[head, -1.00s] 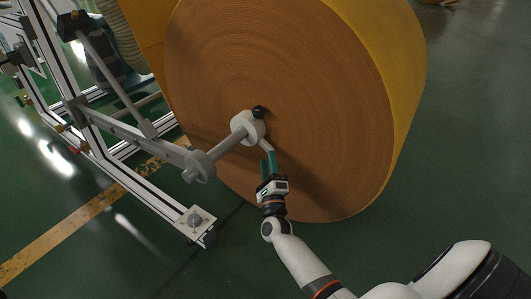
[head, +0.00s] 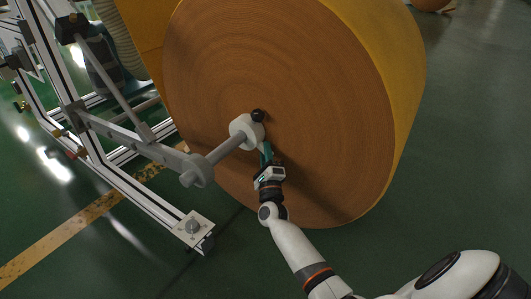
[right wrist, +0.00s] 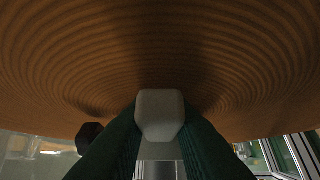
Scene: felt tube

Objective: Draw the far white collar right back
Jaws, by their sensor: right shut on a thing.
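The far white collar (head: 240,133) sits on the grey shaft (head: 222,151), close to the flat end of the big brown felt roll (head: 310,110). A black knob (head: 258,115) is on the collar's upper right; it also shows in the right wrist view (right wrist: 88,138). My right gripper (head: 265,151) is at the collar's lower right, its green fingers pointing up at it. In the right wrist view my right gripper (right wrist: 159,125) is shut on a whitish block-like part (right wrist: 159,112), which seems to be the collar's handle. My left gripper is not in view.
A nearer pale collar (head: 196,170) is on the shaft's outer end, by the arm of the metal frame (head: 130,140). The frame's foot (head: 192,228) stands on the green floor at lower left. The floor right of the roll is clear.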

